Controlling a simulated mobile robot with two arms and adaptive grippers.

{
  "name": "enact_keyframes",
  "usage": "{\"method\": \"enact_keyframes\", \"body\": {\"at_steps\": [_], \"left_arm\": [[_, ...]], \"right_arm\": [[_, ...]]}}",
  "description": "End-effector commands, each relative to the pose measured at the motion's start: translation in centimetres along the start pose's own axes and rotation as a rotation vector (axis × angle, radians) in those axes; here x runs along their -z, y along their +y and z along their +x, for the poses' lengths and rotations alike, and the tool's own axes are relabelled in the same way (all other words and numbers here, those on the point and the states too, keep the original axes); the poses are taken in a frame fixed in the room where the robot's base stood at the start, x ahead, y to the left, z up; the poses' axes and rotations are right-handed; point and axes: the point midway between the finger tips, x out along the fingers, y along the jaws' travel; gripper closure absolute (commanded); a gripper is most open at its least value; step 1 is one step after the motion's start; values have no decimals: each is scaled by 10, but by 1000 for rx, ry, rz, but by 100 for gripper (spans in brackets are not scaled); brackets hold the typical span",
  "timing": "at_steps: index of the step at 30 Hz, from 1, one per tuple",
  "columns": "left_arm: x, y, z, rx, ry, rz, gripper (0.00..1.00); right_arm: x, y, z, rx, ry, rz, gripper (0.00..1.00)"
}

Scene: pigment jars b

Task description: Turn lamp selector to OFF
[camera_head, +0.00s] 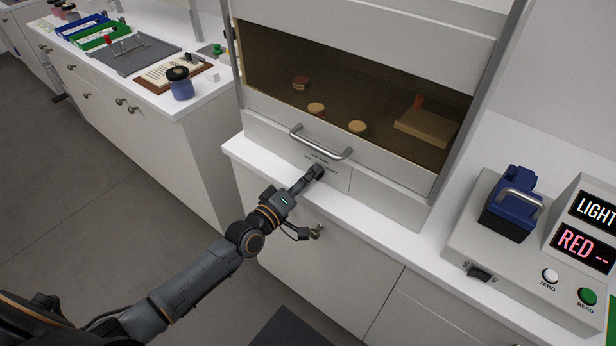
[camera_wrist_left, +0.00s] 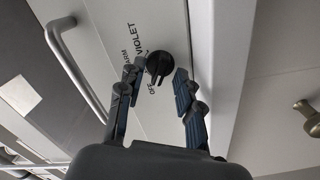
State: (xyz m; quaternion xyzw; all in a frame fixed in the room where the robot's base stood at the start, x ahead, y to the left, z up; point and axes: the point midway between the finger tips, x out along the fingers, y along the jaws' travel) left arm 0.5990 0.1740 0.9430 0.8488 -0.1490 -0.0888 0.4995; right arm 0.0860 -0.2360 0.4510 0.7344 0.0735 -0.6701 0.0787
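The lamp selector is a small black knob (camera_wrist_left: 158,65) on the white front panel of the cabinet, with printed labels around it; OFF, WARM and VIOLET can be read in the left wrist view. I cannot tell surely which label it points to. My left gripper (camera_wrist_left: 156,78) is open, with one finger on each side of the knob and a gap visible to the fingers. In the head view the left gripper (camera_head: 310,179) reaches the panel below the cabinet's handle, and the fingertips and knob blend together there. My right gripper is in neither view.
A metal bar handle (camera_head: 320,143) sits just above the knob on the sash. Behind the tinted window are several round lids and a wooden block (camera_head: 426,128). A meter with a blue clamp (camera_head: 512,205) stands right. A blue jar (camera_head: 181,86) stands on the left counter.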

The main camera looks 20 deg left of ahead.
Motion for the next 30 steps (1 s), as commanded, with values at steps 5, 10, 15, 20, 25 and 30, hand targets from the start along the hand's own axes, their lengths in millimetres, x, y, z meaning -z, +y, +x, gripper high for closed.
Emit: {"method": "enact_keyframes", "body": {"at_steps": [5,10,15,20,25,30], "left_arm": [[0,0,-3,0,0,1,65],[-1,0,-26,1,-1,1,65],[-1,-1,-63,3,-2,1,65],[-1,-1,-93,2,-3,1,65],[0,-1,-114,2,-1,1,65],[0,0,-120,-1,0,1,65]], "right_arm": [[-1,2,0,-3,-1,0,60],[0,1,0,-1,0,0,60],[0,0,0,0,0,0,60],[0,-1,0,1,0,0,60],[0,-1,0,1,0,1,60],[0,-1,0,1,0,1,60]]}}
